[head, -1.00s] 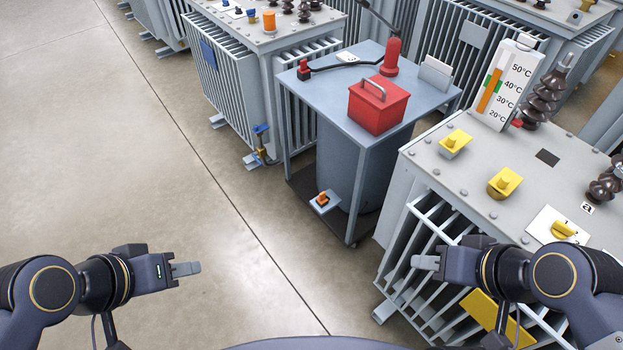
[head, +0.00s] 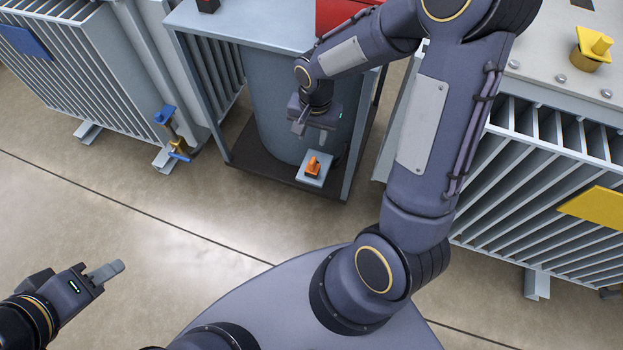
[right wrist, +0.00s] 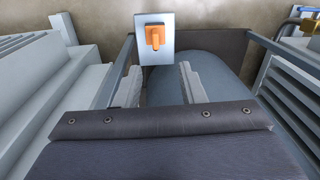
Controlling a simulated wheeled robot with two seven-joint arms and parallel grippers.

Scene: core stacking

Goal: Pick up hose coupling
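A small orange piece (head: 313,167), which I take for the hose coupling, stands on a small grey plate (head: 322,178) low at the front of the cart. It also shows in the right wrist view (right wrist: 155,37), upper middle, on its light plate (right wrist: 146,58). My right gripper (head: 311,133) is above and just behind it in the head view, pointing down. In the right wrist view its two fingers (right wrist: 160,72) are apart with nothing between them, and the orange piece lies beyond their tips. My left gripper (head: 106,272) is at the lower left over bare floor; its finger gap is hidden.
The grey cart (head: 252,22) holds a large drum (head: 272,100) below its top; its legs stand close around my right gripper. Finned transformers stand at left (head: 75,60) and right (head: 560,160). A blue-handled valve (head: 170,130) juts out at left. Floor in front is clear.

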